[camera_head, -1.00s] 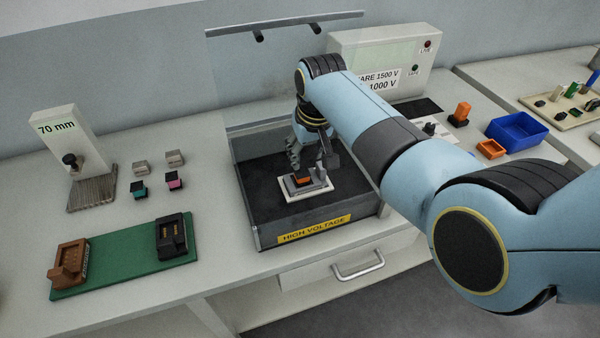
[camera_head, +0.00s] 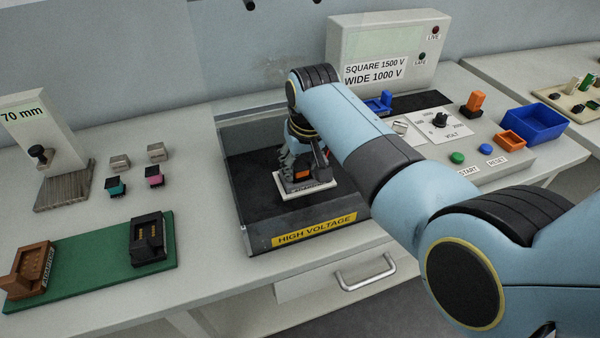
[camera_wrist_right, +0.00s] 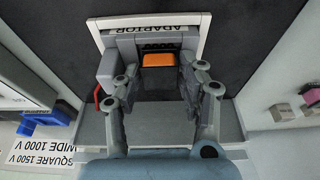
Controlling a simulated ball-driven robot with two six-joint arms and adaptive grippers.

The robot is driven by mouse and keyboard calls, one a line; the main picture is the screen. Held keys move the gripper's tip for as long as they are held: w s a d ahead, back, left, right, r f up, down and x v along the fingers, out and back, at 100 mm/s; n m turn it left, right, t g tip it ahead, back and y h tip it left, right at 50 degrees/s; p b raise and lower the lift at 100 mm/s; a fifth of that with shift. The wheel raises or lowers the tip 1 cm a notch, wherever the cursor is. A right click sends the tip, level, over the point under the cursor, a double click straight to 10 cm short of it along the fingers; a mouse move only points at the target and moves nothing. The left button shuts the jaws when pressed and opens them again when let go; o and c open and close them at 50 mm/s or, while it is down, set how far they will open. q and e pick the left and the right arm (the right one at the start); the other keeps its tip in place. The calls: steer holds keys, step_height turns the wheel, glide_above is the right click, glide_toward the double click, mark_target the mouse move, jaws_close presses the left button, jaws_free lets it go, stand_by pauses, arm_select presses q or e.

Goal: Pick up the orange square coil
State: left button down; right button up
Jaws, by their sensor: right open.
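The orange square coil (camera_head: 303,174) sits on the white adaptor plate (camera_head: 287,193) inside the dark high-voltage box. In the right wrist view the coil (camera_wrist_right: 158,60) shows as an orange block near the plate marked ADAPTOR (camera_wrist_right: 199,32). My right gripper (camera_head: 299,171) is low over the adaptor, close to the coil, and partly hides it. In the right wrist view my right gripper (camera_wrist_right: 157,73) is open, with its fingers on either side of the coil. Whether they touch it cannot be told. My left gripper is not in view.
The open-topped box has a grey front wall (camera_head: 345,228) and clear sides. The tester (camera_head: 388,55) and its control panel stand right of it, with a blue bin (camera_head: 535,124) farther right. A green board (camera_head: 85,268) and small connectors lie left.

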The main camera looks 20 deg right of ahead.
steer(key=c, duration=0.8)
steer(key=shift+r, duration=0.1)
